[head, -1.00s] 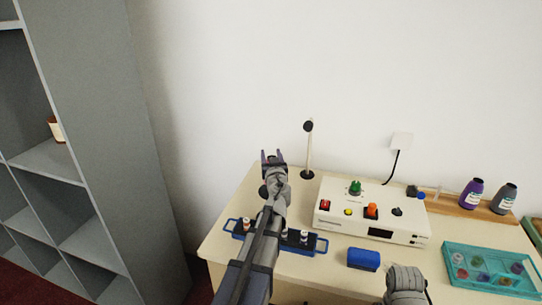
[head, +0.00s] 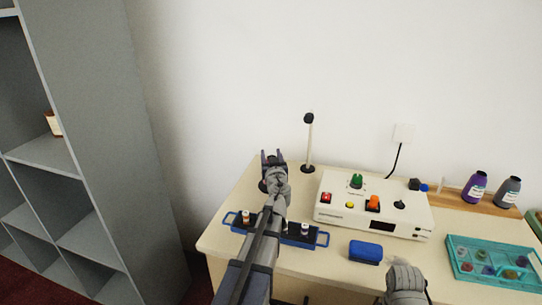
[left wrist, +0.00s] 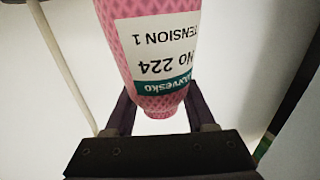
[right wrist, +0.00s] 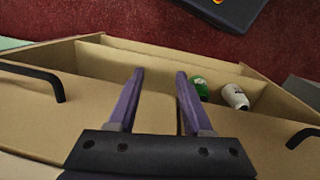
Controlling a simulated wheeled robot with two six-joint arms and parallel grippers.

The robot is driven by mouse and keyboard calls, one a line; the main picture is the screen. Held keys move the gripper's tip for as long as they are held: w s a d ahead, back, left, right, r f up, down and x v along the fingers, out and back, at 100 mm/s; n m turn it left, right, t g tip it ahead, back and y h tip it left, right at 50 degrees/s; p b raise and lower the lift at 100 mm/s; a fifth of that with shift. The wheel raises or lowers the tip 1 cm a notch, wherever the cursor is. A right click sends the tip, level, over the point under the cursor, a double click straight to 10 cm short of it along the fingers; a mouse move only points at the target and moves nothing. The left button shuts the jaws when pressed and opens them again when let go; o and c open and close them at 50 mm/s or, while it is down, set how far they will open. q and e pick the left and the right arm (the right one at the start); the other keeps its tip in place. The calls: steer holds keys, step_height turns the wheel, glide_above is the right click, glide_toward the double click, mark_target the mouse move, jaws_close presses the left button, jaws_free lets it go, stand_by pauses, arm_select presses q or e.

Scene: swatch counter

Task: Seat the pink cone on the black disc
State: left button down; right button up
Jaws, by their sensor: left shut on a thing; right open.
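The pink cone (left wrist: 165,55) fills the upper middle of the left wrist view, its white and green label upside down. My left gripper (left wrist: 157,108) is shut on it near its narrow end. In the head view my left gripper (head: 272,157) is raised near the counter's far left part, and I cannot make out the cone there. A dark round piece (head: 263,187) shows beside my left wrist, partly hidden; I cannot tell if it is the black disc. My right gripper (right wrist: 158,78) is open and empty over a drawer.
A thin post (head: 309,145) with a black knob stands right of my left gripper. A white control box (head: 345,217), a blue block (head: 366,251) and a teal tray (head: 456,273) are farther right. A blue rack (head: 321,240) lies under my left arm. The drawer (right wrist: 125,62) holds green and white items.

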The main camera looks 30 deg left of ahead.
arm_select(q)
steer(key=shift+c, duration=0.8)
jaws_free()
steer(key=shift+r, duration=0.15)
step_height(320, 180, up, 10)
steer(key=p, duration=1)
